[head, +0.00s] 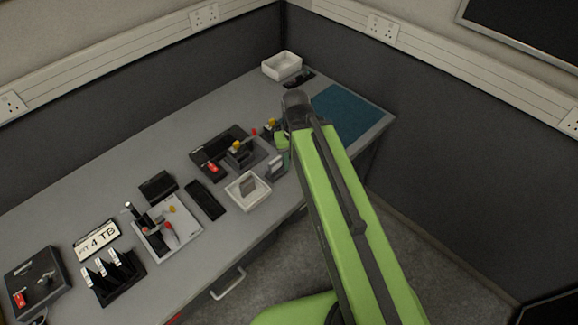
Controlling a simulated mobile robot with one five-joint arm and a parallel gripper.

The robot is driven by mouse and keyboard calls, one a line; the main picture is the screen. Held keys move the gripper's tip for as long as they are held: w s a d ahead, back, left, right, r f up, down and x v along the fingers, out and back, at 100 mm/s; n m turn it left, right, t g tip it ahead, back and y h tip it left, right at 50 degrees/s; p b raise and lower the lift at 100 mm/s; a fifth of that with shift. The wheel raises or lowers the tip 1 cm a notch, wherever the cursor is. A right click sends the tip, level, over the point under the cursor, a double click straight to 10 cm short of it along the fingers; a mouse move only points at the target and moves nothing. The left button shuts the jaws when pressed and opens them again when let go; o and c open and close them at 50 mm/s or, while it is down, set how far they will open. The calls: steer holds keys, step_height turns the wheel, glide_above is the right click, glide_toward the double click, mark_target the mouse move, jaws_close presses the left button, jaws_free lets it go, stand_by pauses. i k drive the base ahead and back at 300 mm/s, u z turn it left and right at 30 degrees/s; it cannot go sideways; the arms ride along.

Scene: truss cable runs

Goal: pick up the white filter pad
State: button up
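I cannot pick out a white filter pad for certain. A small white tray (235,200) sits near the front edge of the grey bench, with a small grey block (248,187) in it. My gripper (277,167) is just right of this tray, at the end of my green arm. It is small and partly hidden by the arm, so I cannot tell whether its fingers are open or hold anything.
A black fixture (228,150) with red and yellow parts stands behind the tray. A black slab (205,200), a white-based fixture (182,238) and a black rack (115,280) lie left. A blue mat (348,112) and an empty-looking white bin (282,66) are at the back.

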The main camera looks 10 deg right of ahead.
mark_target(275, 166)
steer(key=k, duration=0.85)
steer(key=u, duration=0.15)
steer(key=i, duration=0.9)
steer(key=u, duration=0.4)
steer(key=k, duration=0.2)
steer(key=u, duration=1.05)
steer(key=i, duration=0.5)
steer(key=u, duration=0.05)
